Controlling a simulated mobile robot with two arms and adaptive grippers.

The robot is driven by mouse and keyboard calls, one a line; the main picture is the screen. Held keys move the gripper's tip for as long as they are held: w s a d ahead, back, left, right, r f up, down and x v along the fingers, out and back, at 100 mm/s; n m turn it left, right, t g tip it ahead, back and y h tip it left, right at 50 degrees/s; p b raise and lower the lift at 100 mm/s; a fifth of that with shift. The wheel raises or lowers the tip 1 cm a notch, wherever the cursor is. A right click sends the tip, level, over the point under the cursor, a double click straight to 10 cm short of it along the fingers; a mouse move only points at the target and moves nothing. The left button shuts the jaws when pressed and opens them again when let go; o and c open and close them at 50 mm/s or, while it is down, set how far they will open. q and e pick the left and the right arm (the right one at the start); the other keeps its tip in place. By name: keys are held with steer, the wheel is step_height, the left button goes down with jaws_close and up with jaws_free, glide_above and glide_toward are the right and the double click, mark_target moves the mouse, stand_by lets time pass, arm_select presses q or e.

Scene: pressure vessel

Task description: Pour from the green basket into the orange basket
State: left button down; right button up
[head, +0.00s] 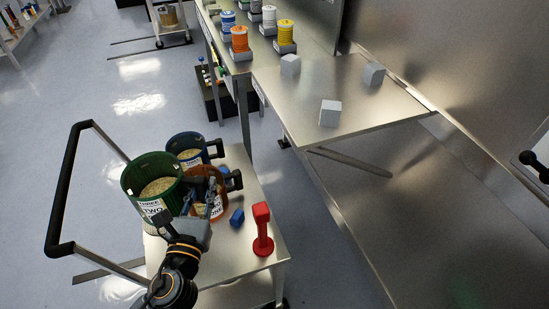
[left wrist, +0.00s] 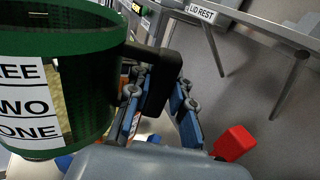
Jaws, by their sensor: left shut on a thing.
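The green basket (head: 130,182) holds beige grains and carries a white label; it looks roughly upright. In the left wrist view the green basket (left wrist: 85,75) fills the left side. My left gripper (head: 213,198) is shut on its black handle (left wrist: 157,82), with a blue finger on each side. The orange basket (head: 219,212) is just right of the green one on the cart, with beige grains inside. My gripper hides part of it. I cannot tell whether the green basket touches the cart. My right gripper is not in view.
A blue basket (head: 184,141) with grains stands behind the orange one on the cart (head: 262,265). A blue block (head: 237,217) and a red dumbbell-shaped piece (head: 262,230) stand to the right. A steel table (head: 350,95) with grey blocks lies beyond; a black cart rail (head: 62,190) is at left.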

arm_select(q)
steer(key=w+d+r+m+g+h+p, duration=0.1)
steer(key=d+r+m+h+p, duration=0.1)
steer(key=d+r+p, duration=0.3)
steer(key=d+r+m+h+p, duration=0.1)
steer(key=d+r+h+p, duration=0.15)
steer(key=d+p, duration=0.4)
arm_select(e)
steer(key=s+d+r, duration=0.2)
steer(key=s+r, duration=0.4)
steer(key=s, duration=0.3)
arm_select(q)
steer(key=d+f+m+g+h+b, duration=0.1)
steer(key=d+f+b, duration=0.2)
steer(key=f, duration=0.3)
steer(key=shift+d+h+b, duration=0.35)
steer(key=shift+d, duration=0.3)
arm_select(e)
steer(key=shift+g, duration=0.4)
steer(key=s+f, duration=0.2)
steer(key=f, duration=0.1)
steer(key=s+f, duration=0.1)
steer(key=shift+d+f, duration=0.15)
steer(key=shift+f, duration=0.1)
arm_select(q)
steer(key=shift+a, duration=0.1)
